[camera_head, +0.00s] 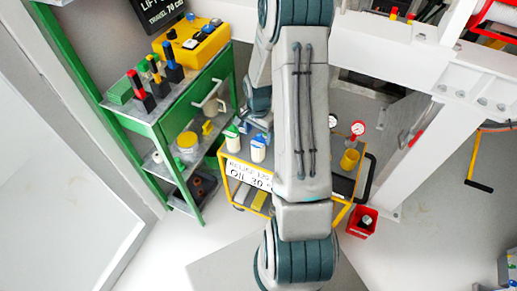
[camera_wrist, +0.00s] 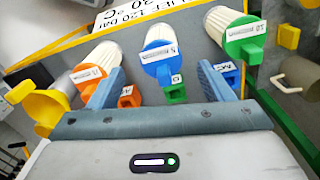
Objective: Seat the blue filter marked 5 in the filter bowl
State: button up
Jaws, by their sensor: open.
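The blue filter marked 5 (camera_wrist: 158,52) has a white pleated body and a blue cap with a white label. It lies between my gripper's two blue fingers in the wrist view; I cannot tell whether they touch it. My gripper (camera_wrist: 158,76) is open. In the head view the blue filter (camera_head: 258,150) stands on the cart, and my gripper is not clearly made out there. A yellow cup-shaped vessel (camera_wrist: 45,106) at the left of the wrist view may be the filter bowl; I cannot be sure.
An orange-capped filter (camera_wrist: 90,75) stands left of the blue one and a green-capped filter (camera_wrist: 245,38) right. The yellow-framed cart (camera_head: 240,198) also carries gauges (camera_head: 357,128). A green shelf cart (camera_head: 150,115) stands left.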

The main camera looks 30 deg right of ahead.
aim_at(258, 141)
jog(key=shift+w+d+f, duration=0.1)
jog(key=shift+f, duration=1.8)
jog(key=shift+w+d+f, duration=0.1)
jog(key=shift+f, duration=1.75)
jog(key=c, duration=1.2)
